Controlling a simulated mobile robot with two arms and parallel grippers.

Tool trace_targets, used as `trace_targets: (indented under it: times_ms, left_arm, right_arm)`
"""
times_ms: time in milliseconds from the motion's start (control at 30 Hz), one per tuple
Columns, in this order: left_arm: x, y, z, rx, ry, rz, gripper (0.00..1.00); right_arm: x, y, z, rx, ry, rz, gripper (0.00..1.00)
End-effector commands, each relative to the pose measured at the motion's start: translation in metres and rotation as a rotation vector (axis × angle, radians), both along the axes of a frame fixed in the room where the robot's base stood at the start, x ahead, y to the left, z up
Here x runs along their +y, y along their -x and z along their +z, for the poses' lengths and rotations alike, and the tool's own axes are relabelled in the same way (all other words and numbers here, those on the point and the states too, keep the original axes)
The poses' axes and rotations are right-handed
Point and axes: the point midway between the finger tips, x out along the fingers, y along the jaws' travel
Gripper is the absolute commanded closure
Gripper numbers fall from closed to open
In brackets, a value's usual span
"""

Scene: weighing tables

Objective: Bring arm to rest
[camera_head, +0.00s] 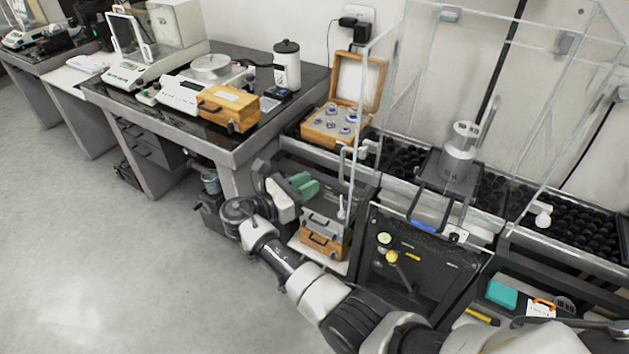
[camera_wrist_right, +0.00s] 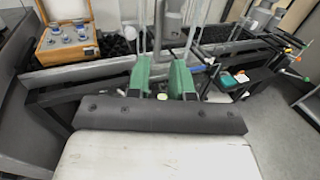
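My right arm comes in from the lower right of the head view and reaches across to the left. Its gripper (camera_head: 304,186) has green fingers and is held in the air beside the front of the glass-enclosed balance bench. In the right wrist view the two green fingers (camera_wrist_right: 162,78) stand apart with a gap between them. Nothing is held between them, so the gripper is open and empty. My left gripper is not in view.
A dark weighing table (camera_head: 215,145) carries balances and a closed wooden box (camera_head: 228,107). An open wooden weight box (camera_head: 332,126) and a metal cylinder weight (camera_head: 459,160) stand on the bench. Wooden cases (camera_head: 322,243) sit below the gripper. Open floor (camera_head: 110,260) lies left.

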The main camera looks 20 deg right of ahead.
Motion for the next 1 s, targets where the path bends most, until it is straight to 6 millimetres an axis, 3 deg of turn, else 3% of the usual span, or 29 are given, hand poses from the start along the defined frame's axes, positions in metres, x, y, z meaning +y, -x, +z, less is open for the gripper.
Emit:
trace_targets:
  times_ms: [400,467,533,667,767,867,1000]
  left_arm:
    - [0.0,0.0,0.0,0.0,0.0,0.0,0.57]
    - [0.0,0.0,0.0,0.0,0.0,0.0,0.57]
    - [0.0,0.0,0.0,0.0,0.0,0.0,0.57]
    - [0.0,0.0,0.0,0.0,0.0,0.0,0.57]
    - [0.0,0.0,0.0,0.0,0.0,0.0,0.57]
    - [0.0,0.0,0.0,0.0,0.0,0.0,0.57]
    - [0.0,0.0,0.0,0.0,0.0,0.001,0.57]
  right_arm:
    - [0.0,0.0,-0.001,0.0,-0.001,0.001,0.78]
    - [-0.001,0.0,-0.007,0.005,-0.009,0.007,0.78]
    - [-0.005,0.001,-0.025,0.016,-0.04,0.028,0.78]
    - [-0.016,0.012,-0.094,0.047,-0.181,0.094,0.78]
    - [-0.024,0.034,-0.167,0.062,-0.359,0.13,0.78]
    - [-0.03,0.066,-0.238,0.059,-0.556,0.126,0.78]
    - [-0.036,0.128,-0.326,0.023,-0.838,0.045,0.78]
